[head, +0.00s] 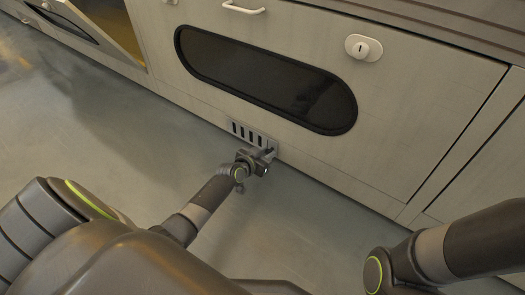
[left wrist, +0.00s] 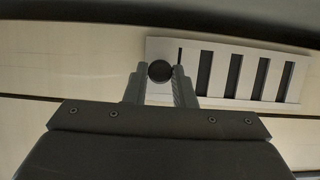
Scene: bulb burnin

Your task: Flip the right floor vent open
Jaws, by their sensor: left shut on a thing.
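The floor vent (head: 241,130) is a small pale grille with dark upright slots, low on the cabinet front near the floor. It also shows in the left wrist view (left wrist: 222,88), and its plate looks about flush with the panel. A dark round knob (left wrist: 159,71) sits at the grille's left end in that view. My left gripper (head: 268,153) is at the vent's right end in the head view, its fingers shut on the knob, one on each side. The gripper hides part of the vent's end in the head view. My right gripper is out of view.
Above the vent is a cabinet door with a long dark oval window (head: 265,80), a white handle (head: 243,8) and a round white lock (head: 363,47). An open flap (head: 108,30) stands out at the upper left. The grey floor (head: 100,115) in front is clear.

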